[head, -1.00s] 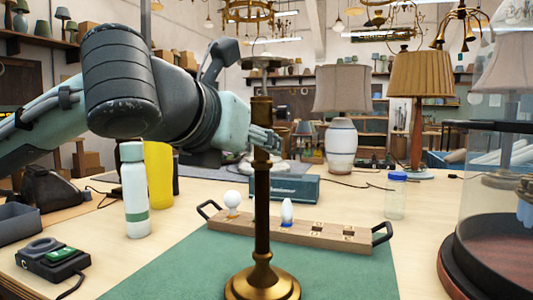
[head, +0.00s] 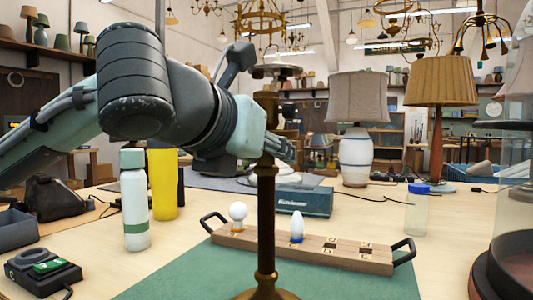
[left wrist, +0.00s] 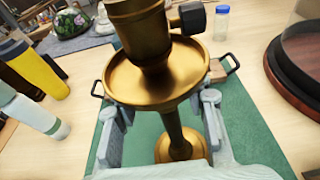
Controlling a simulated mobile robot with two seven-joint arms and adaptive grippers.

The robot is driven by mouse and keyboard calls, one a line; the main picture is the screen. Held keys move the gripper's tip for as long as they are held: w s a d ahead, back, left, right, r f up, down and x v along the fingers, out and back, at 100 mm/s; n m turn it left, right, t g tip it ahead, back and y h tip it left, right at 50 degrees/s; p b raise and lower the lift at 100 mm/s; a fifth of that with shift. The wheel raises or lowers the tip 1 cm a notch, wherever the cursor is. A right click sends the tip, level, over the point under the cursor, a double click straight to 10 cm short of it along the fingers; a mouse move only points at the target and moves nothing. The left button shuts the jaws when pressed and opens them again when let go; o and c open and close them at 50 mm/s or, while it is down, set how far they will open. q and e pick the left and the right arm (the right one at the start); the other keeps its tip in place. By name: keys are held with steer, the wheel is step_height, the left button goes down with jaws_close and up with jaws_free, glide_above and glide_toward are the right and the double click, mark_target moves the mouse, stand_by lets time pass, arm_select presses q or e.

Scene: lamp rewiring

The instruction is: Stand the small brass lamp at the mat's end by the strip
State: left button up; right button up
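The small brass lamp (head: 266,215) stands upright on the green mat (head: 370,285), in front of the wooden strip (head: 330,253) in the head view. Its round base is cut off by the lower picture edge there. In the left wrist view, its dish and socket (left wrist: 155,75) hide part of the stem, and the base rests on the mat. My left gripper (left wrist: 162,130) is around the stem, one finger on each side, with green mat showing between stem and fingers. It looks open. In the head view the left gripper (head: 280,146) is at the upper stem. My right gripper is out of view.
The strip carries a round bulb (head: 238,212) and a pointed bulb (head: 297,226). A white bottle (head: 134,205) and yellow cylinder (head: 162,185) stand left. A blue-lidded jar (head: 417,210) and a glass dome on a dark base (head: 505,265) stand right.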

arm_select(q)
jaws_close()
steer(key=shift+r, duration=0.1)
stand_by(0.4)
steer(key=shift+r+p, duration=1.55)
steer(key=shift+p, duration=0.05)
steer(key=shift+w+d+r+p, duration=0.1)
steer(key=shift+w+r+p, duration=0.1)
steer(key=shift+r+p, duration=0.7)
steer(key=shift+r, duration=0.15)
